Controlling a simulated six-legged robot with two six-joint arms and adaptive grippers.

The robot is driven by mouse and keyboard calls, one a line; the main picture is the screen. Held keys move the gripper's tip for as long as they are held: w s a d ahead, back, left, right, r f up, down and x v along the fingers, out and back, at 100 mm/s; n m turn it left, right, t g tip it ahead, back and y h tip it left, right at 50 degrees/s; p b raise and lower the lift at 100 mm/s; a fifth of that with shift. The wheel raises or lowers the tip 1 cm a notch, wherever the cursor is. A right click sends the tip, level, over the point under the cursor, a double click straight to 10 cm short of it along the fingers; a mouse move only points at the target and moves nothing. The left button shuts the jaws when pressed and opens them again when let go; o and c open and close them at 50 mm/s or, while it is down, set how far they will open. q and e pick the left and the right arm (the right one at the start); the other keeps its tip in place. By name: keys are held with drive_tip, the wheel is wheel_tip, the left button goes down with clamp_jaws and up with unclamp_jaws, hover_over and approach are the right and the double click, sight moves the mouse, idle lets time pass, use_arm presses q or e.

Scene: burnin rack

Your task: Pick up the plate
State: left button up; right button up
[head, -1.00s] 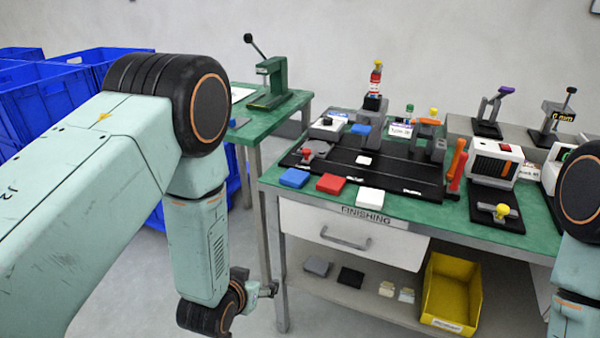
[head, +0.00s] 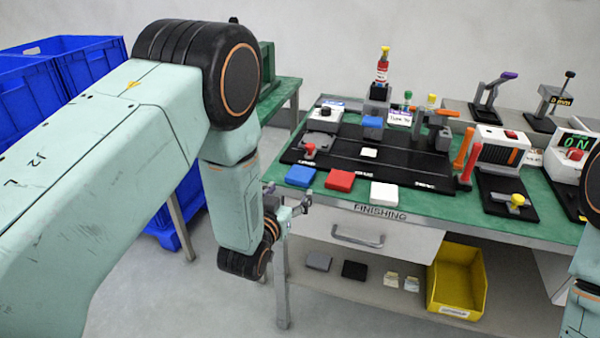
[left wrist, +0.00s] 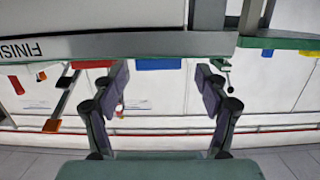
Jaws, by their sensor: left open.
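Several flat pieces could be the plate; I cannot tell which one is meant. A blue piece (head: 300,176), a red piece (head: 340,181) and a white piece (head: 384,193) lie in a row along the bench's front edge. A grey plate (head: 318,261) and a black plate (head: 354,270) lie on the lower shelf. My left gripper (head: 301,204) is in front of the bench's left front corner, below the blue piece and apart from it. In the left wrist view its fingers (left wrist: 160,85) are spread with nothing held between them. My right gripper is out of view.
The green bench (head: 540,226) carries a black board (head: 420,174), red-handled tools and small machines. A drawer (head: 385,230) is under its front edge. A yellow bin (head: 458,280) stands on the lower shelf. Blue crates (head: 25,100) stand at left. The floor before the bench is clear.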

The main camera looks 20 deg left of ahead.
sight(299, 176)
use_arm(q)
drive_tip(key=shift+w+d+r, duration=0.15)
drive_tip(key=shift+w+r, duration=0.05)
drive_tip(key=shift+r, duration=0.05)
drive_tip(key=shift+w+d, duration=0.45)
drive_tip(key=shift+w, duration=0.4)
drive_tip(key=w, duration=0.1)
drive_tip(key=w+b, duration=0.1)
drive_tip(key=w, duration=0.3)
drive_tip(key=shift+a+f+b, duration=0.1)
drive_tip(key=shift+a+b, duration=0.15)
drive_tip(key=shift+b, duration=0.1)
drive_tip(key=shift+w+d, duration=0.15)
drive_tip(key=shift+w, duration=0.3)
drive_tip(key=shift+a, duration=0.2)
drive_tip(key=shift+c, duration=0.5)
drive_tip(key=shift+d, duration=0.15)
drive_tip(key=c, duration=0.9)
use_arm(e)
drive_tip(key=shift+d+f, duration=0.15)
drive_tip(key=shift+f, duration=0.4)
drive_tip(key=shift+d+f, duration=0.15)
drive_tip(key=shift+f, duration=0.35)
